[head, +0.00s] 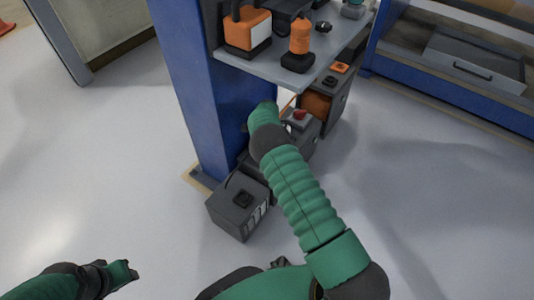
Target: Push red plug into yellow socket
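My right arm reaches from the bottom right to the space beneath the grey shelf, beside the blue post. Its wrist end is by the post, and its gripper fingers are hidden, so I cannot see what they touch or hold. A small red part (300,114) shows on top of a dark grey box just right of that wrist. I cannot tell whether it is the red plug. No yellow socket can be made out. My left gripper (130,271) is low at the left, over open floor, far from the boxes. Its fingers are too small to read.
A blue post (200,95) carries a grey shelf (285,75) with orange and black devices. A dark box (238,207) stands on the floor at the post's foot. Another dark unit with orange parts (316,104) sits under the shelf. The floor at left and right is clear.

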